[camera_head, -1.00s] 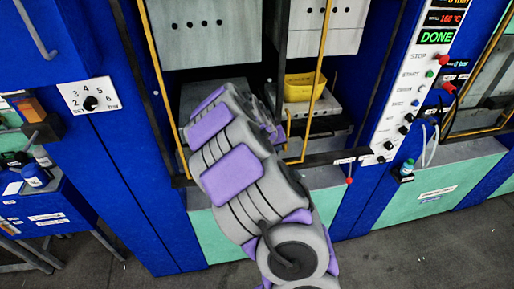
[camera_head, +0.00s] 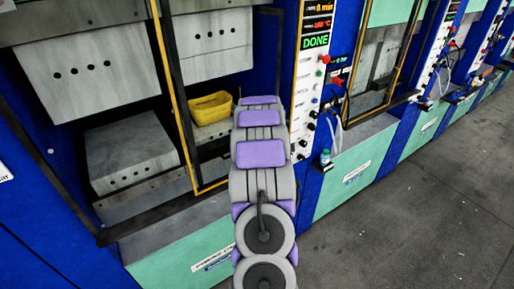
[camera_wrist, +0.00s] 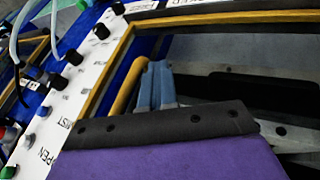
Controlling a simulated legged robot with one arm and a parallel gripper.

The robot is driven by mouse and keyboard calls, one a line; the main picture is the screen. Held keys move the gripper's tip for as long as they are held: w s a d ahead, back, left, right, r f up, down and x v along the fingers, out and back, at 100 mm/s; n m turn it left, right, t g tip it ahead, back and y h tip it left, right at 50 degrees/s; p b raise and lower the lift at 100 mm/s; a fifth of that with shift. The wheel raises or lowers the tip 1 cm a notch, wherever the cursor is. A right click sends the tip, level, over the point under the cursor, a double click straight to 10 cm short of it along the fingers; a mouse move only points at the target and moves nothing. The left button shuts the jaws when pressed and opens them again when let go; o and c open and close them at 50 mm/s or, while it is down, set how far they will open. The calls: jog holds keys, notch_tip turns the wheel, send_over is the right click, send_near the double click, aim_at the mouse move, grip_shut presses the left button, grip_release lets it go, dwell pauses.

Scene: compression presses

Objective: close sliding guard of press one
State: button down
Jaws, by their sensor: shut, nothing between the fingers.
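The yellow-edged frame of the sliding guard (camera_head: 176,100) stands in the press opening in the head view, with an upright between the two hole-marked blocks. Its lower edge runs behind my arm, and the right part is hidden. In the wrist view, a yellow guard bar (camera_wrist: 107,66) runs diagonally beside the control panel. My gripper (camera_wrist: 156,84) shows there as two blue-grey fingers, shut and empty. A short yellow handle-like bar (camera_wrist: 128,86) is right beside the fingers; I cannot tell whether they touch it. My gripper is hidden in the head view.
The control panel (camera_head: 303,110) with the DONE display stands right of the opening. A yellow bin (camera_head: 211,107) sits on a ledge inside the press. More presses line up to the right. The grey floor (camera_head: 415,215) is clear at lower right.

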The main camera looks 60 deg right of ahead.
jog(key=shift+s+d+r, duration=0.1)
jog(key=shift+s+d, duration=0.5)
jog(key=shift+d, duration=0.2)
jog(key=shift+r, duration=0.15)
jog(key=shift+w, duration=0.1)
